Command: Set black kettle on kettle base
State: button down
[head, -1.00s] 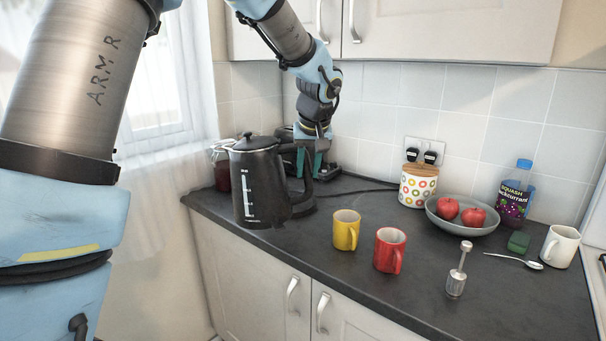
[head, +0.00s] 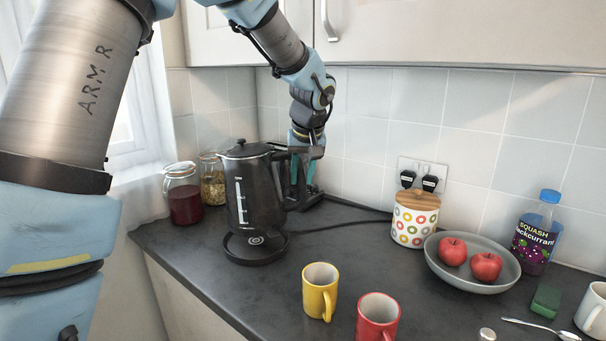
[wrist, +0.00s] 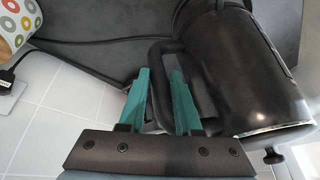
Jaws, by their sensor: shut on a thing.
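The black kettle (head: 252,195) is over the round black kettle base (head: 238,250) on the worktop in the head view. Its lower end overlaps the base in the picture; I cannot tell whether it rests fully on it or is slightly raised. It looks close to upright, with a slight lean. My gripper (head: 302,178) is at the kettle's right side, its teal fingers shut on the handle. In the wrist view, the fingers (wrist: 161,80) straddle the dark handle, and the kettle body (wrist: 240,70) lies to the right.
A red-filled jar (head: 185,197) and a second jar (head: 212,180) stand behind left. A yellow mug (head: 318,290) and a red mug (head: 377,316) are in front right. A patterned canister (head: 414,222) and fruit bowl (head: 440,268) are farther right. A cable runs behind.

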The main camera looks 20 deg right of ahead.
aim_at(298, 204)
jog(key=shift+f+b, duration=1.6)
jog(key=shift+f, duration=1)
jog(key=shift+a, duration=0.45)
jog(key=shift+f+b, duration=0.2)
jog(key=shift+b, duration=0.45)
jog(key=c, duration=0.9)
grip_release()
jog(key=shift+s+f, duration=0.1)
jog(key=shift+f, duration=0.05)
jog(key=p+v, duration=0.4)
jog(key=v, duration=0.7)
jog(key=shift+p, duration=0.35)
